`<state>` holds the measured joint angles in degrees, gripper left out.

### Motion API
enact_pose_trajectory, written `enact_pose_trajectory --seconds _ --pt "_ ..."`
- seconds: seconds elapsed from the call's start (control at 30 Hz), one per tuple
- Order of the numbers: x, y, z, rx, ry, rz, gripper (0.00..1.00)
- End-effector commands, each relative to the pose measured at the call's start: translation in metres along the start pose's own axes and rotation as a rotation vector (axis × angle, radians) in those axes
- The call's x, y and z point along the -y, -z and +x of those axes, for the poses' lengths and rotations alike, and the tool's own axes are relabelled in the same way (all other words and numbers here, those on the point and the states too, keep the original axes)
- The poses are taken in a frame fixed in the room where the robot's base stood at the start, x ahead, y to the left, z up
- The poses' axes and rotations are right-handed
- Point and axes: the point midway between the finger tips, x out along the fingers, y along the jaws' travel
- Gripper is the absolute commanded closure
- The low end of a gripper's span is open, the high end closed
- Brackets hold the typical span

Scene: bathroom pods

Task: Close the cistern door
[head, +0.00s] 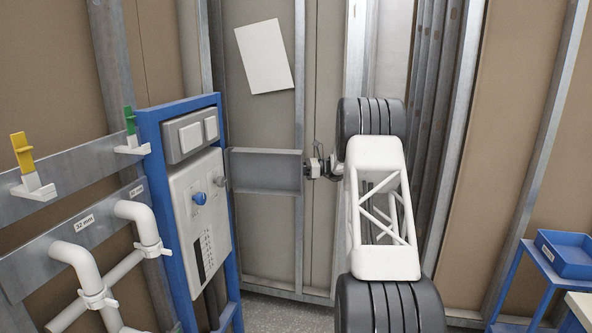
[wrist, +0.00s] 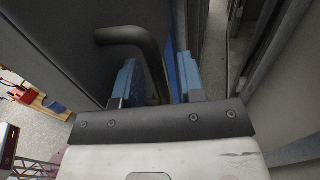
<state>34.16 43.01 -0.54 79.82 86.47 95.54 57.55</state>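The cistern door (head: 266,173), a grey flat panel, stands swung out to the right of the blue cistern frame (head: 151,190) in the head view. My gripper (head: 314,168) is at the door's right end, small and partly hidden by my arm. In the wrist view the door's dark face (wrist: 60,65) fills the left side, with a dark bent handle (wrist: 130,35) on it. The blue fingertips of my gripper (wrist: 155,82) are apart, with the handle reaching down between them. I cannot tell whether a finger touches it.
A white panel (head: 203,225) with a blue knob fills the lower frame. White pipes (head: 78,262) and yellow and green clips are at left. A blue trolley (head: 565,255) stands at right. Metal studs and brown wall boards close off the back.

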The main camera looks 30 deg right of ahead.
Motion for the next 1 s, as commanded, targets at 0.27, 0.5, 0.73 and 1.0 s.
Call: enact_pose_trajectory --seconds 0.27,0.5,0.73,1.0 --pt "0.0000 -0.0001 0.0000 0.000 0.000 0.000 0.73" --pt "0.0000 -0.0001 -0.0001 0.000 0.000 0.000 1.00" --pt "-0.0001 -0.0002 -0.0002 0.000 0.000 0.000 1.00" --pt "-0.0045 -0.0010 -0.0008 0.000 0.015 -0.001 1.00"
